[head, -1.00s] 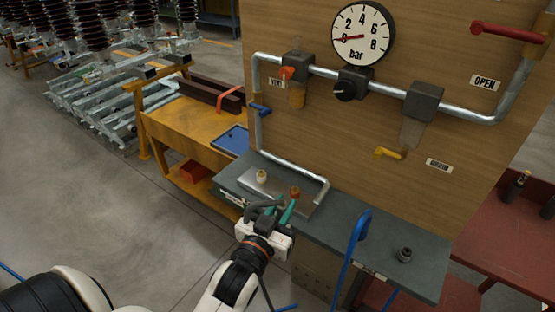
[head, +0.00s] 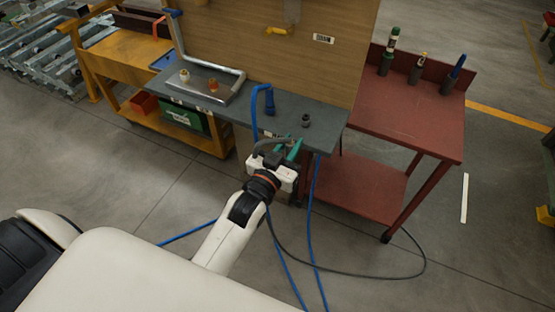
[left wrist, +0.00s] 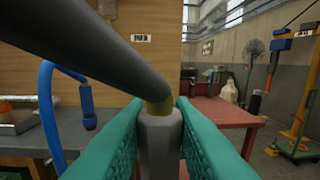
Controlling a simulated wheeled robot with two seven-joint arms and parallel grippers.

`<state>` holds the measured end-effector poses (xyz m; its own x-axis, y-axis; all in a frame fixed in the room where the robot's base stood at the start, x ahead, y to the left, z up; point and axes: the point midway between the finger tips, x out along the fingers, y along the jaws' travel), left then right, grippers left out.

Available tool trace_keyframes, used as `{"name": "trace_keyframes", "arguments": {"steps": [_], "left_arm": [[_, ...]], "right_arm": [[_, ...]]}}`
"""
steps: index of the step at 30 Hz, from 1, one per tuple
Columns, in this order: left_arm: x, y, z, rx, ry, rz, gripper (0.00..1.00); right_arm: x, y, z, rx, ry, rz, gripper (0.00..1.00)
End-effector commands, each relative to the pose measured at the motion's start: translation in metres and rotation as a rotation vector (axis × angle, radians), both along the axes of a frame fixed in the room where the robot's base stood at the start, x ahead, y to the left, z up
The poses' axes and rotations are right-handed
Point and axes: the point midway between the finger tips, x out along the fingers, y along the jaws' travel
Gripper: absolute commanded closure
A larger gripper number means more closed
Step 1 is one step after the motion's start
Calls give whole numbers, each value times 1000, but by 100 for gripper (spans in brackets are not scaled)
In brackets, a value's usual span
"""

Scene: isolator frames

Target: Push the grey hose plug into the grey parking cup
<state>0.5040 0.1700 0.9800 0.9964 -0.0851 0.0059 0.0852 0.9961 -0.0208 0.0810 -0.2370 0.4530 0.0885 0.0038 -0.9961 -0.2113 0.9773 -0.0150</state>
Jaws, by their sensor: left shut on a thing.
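My left gripper (head: 286,148) has teal fingers and is shut on the grey hose plug (left wrist: 160,140). In the left wrist view the plug stands upright between the fingers, with a brass-coloured collar on top and the dark grey hose (left wrist: 105,52) running off to the upper left. The grey parking cup (head: 306,120) is a small dark ring near the right front of the grey bench top. My gripper is in front of the bench edge, just nearer and left of the cup, apart from it. The cup is not visible in the left wrist view. My right gripper is not in view.
A blue hose with a blue plug (head: 269,104) stands on the bench (head: 238,97) left of the cup. A steel plate (head: 205,88) with two fittings lies farther left. A red table (head: 410,125) stands to the right. Blue and grey hoses trail on the floor.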

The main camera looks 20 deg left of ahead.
Motion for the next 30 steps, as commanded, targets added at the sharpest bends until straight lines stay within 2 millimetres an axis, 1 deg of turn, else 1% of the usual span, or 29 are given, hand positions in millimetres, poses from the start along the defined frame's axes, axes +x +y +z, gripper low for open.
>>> {"name": "trace_keyframes", "arguments": {"steps": [1, 5, 6, 9, 12, 15, 18, 21, 25, 30], "left_arm": [[16, 0, -2, 3, -5, -6, 100], [61, 2, -3, 9, -7, -17, 100], [76, 3, -3, 11, -5, -19, 100], [112, 8, 1, 15, -5, -21, 100], [143, 14, 8, 19, -2, -18, 100], [165, 20, 16, 21, -1, -12, 100], [179, 25, 22, 23, 1, -8, 100], [186, 27, 24, 23, 2, -5, 100], [189, 28, 21, 22, 3, -4, 100], [188, 28, 10, 22, 3, -4, 100]], "right_arm": [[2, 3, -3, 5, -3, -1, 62], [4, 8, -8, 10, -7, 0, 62], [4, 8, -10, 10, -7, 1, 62], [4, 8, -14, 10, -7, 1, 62], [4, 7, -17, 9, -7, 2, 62], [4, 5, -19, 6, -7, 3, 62], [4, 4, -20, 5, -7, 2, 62], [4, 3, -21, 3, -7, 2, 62], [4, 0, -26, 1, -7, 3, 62], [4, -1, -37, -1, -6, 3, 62]]}}
